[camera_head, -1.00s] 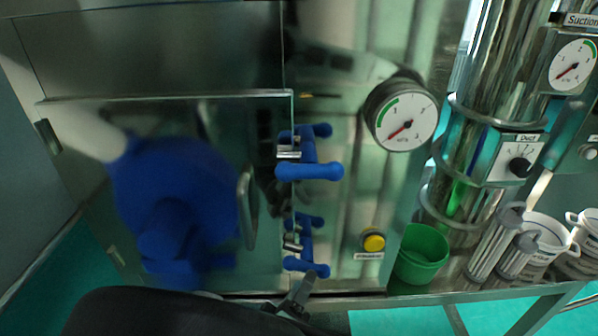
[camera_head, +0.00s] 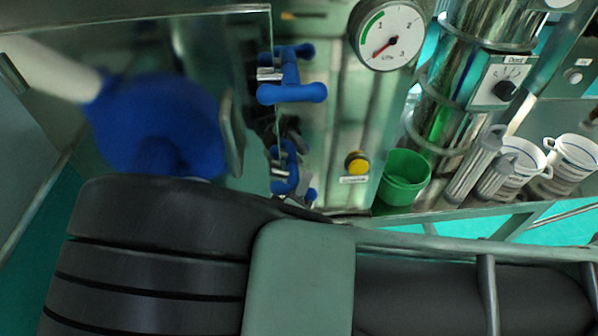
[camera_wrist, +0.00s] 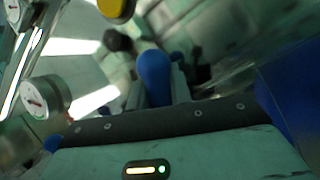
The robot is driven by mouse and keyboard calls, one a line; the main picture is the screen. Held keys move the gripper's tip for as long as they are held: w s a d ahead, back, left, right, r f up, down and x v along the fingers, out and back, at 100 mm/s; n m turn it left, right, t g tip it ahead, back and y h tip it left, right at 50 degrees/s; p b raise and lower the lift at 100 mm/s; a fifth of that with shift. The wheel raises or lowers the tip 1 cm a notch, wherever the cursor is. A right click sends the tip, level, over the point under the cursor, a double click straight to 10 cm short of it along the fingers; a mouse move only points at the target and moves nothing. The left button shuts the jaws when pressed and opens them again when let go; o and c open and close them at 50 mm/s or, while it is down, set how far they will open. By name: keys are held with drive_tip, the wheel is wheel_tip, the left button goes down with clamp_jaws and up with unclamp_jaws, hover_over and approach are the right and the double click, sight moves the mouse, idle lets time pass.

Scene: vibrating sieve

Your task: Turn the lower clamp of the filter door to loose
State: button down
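The filter door (camera_head: 225,50) is a shiny metal panel at left in the head view. Its upper blue clamp (camera_head: 291,93) shows fully at the door's right edge. The lower blue clamp (camera_head: 289,150) is below it, its lower part partly hidden by my arm and gripper. My gripper (camera_head: 308,196) is at this lower clamp, mostly hidden in the head view. In the wrist view, a rounded blue handle end of the lower clamp (camera_wrist: 153,70) sits between my two fingers (camera_wrist: 157,85), which appear closed against both its sides.
A gauge (camera_head: 387,35), a yellow button (camera_head: 357,162), a green cup (camera_head: 404,178) and white cups (camera_head: 570,160) are at right. My arm fills the lower head view.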

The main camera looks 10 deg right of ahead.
drive_tip(key=shift+m, duration=0.3)
drive_tip(key=shift+a+f+m+g+y+b, duration=0.2)
drive_tip(key=shift+m+g+y+b, duration=0.3)
drive_tip(key=shift+m+y+b, duration=0.7)
drive_tip(key=shift+a+f+m+g+y+b, duration=0.25)
drive_tip(key=shift+m+g+y+b, duration=0.3)
drive_tip(key=shift+m+b, duration=1.2)
drive_tip(key=shift+a+f+m+g+y+b, duration=0.2)
drive_tip(key=shift+m+g+y+b, duration=0.25)
drive_tip(key=shift+m+y+b, duration=0.8)
drive_tip(key=shift+m+h, duration=0.3)
drive_tip(key=shift+m, duration=0.2)
drive_tip(key=c, duration=1.3)
unclamp_jaws()
drive_tip(key=shift+r, duration=0.1)
